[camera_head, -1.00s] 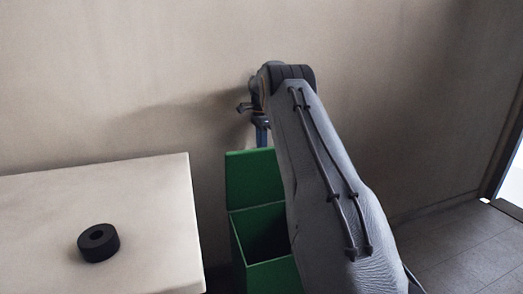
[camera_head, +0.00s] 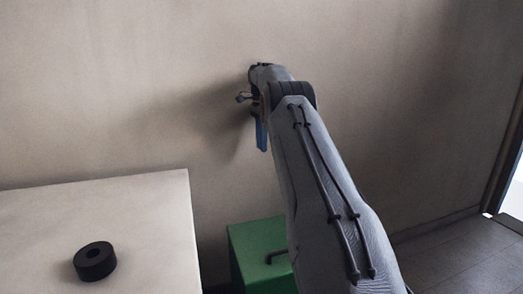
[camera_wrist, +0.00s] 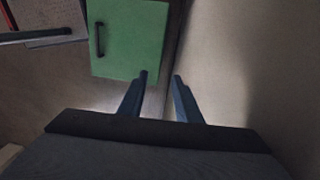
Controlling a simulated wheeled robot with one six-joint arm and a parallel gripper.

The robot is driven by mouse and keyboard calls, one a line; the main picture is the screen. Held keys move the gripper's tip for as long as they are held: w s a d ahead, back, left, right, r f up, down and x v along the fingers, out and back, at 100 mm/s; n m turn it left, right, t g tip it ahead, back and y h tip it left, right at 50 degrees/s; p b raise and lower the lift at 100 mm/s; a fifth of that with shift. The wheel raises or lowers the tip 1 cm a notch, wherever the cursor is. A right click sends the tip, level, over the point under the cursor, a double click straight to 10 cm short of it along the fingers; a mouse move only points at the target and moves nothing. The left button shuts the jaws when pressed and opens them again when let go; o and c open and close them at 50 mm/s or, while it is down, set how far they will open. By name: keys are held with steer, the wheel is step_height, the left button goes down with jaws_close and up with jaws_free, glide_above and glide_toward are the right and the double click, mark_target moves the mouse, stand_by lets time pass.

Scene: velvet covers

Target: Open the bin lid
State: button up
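The green bin (camera_head: 252,235) stands on the floor to the right of the table, partly hidden behind my arm. Its lid lies flat and shut, with a dark bar handle (camera_head: 279,257) on top. In the wrist view the lid (camera_wrist: 130,45) is at the top, with its handle (camera_wrist: 99,39) near the lid's left side. My gripper (camera_wrist: 161,78) has its two blue fingers apart with nothing between them. In the head view my gripper (camera_head: 262,138) points down near the wall, above and behind the bin, clear of the lid.
A pale table (camera_head: 150,215) stands on the left, close to the bin. A black ring-shaped object (camera_head: 95,261) lies on it. A plain beige wall (camera_head: 120,100) is close behind. Tiled floor (camera_head: 465,258) is open at right, by a doorway.

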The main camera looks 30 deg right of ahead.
stand_by(0.5)
